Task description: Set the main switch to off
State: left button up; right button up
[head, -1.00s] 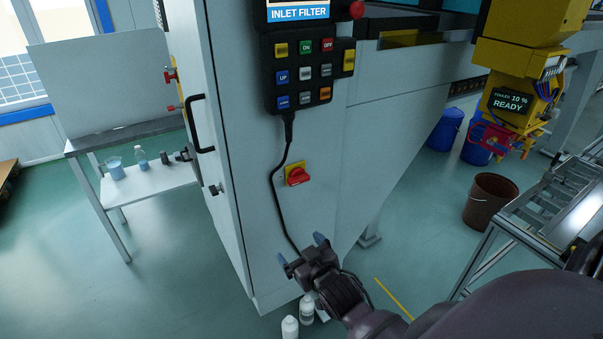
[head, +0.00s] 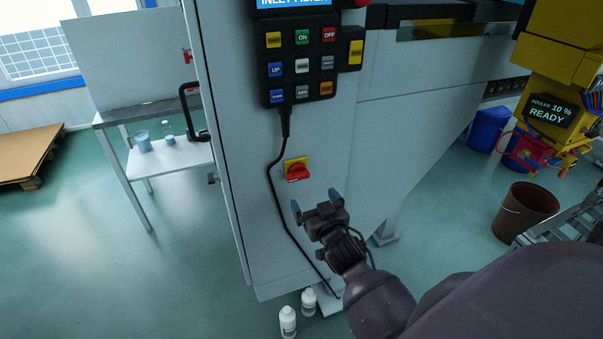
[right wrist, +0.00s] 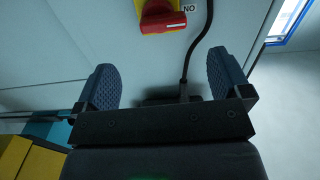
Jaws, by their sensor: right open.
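The main switch (head: 297,172) is a red rotary knob on a yellow plate, set on the grey cabinet's front below the button panel. In the head view its red handle lies roughly level, slightly tilted. It also shows at the top of the right wrist view (right wrist: 161,16), ahead of the fingers. My right gripper (head: 315,204) is open and empty, a little below and to the right of the switch, not touching it. Its two blue fingertips stand wide apart in the right wrist view (right wrist: 168,88). My left gripper is out of view.
A black button panel (head: 302,67) hangs above the switch, and its black cable (head: 272,190) runs down just left of it. A black door handle (head: 193,112) sticks out at left. White bottles (head: 288,322) stand on the floor by the cabinet.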

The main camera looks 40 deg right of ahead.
aim_at(299, 178)
jog(key=shift+m, duration=0.3)
jog(key=x, duration=1)
jog(key=shift+w+a+r, duration=0.1)
jog(key=shift+w+a, duration=0.1)
jog(key=shift+w, duration=0.2)
jog(key=c, duration=0.9)
